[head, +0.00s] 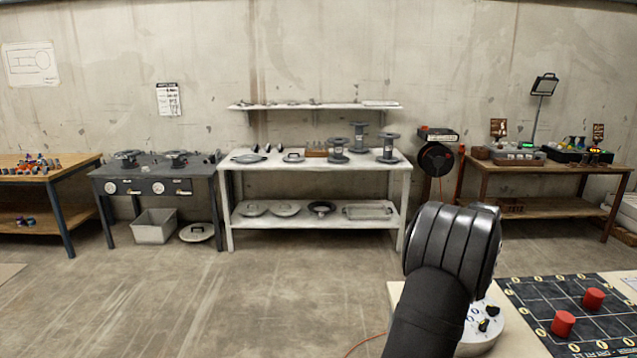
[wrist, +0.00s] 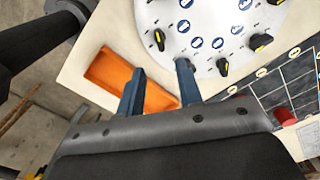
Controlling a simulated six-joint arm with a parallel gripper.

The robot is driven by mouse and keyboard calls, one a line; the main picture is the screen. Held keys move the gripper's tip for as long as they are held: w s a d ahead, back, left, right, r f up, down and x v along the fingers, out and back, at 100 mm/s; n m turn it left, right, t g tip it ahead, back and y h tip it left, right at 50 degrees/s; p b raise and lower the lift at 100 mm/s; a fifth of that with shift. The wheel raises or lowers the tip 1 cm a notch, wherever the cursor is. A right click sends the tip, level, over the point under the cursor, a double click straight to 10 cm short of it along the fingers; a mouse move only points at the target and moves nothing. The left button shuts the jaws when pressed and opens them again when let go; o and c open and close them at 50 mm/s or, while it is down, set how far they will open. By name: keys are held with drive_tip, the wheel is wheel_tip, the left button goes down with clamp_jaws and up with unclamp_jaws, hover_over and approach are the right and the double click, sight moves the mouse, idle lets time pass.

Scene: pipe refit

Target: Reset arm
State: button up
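My gripper (wrist: 159,80) shows in the wrist view with its two blue-grey fingers apart and nothing between them. Its fingers are above a cream table (wrist: 88,75), close to an orange tray (wrist: 108,68) and the edge of a white round panel (wrist: 205,58) with dark knobs. I cannot tell the exact height above them. In the head view my dark arm rises at the lower right in front of the table, and it hides part of the panel (head: 484,336). The fingers cannot be made out in the head view.
A dark grid board (head: 590,325) with red cylinders (head: 563,323) (head: 593,299) lies right of the panel. A white shelf bench (head: 310,170) with flanged pipe pieces, a grey bench (head: 155,172) and wooden tables stand along the wall. The floor at centre left is clear.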

wheel_tip(320, 180, down, 11)
drive_tip(key=shift+r, duration=0.2)
drive_tip(key=shift+r+n, duration=0.25)
drive_tip(key=shift+n, duration=0.55)
drive_tip(key=n, duration=1.4)
drive_tip(key=shift+n, duration=0.3)
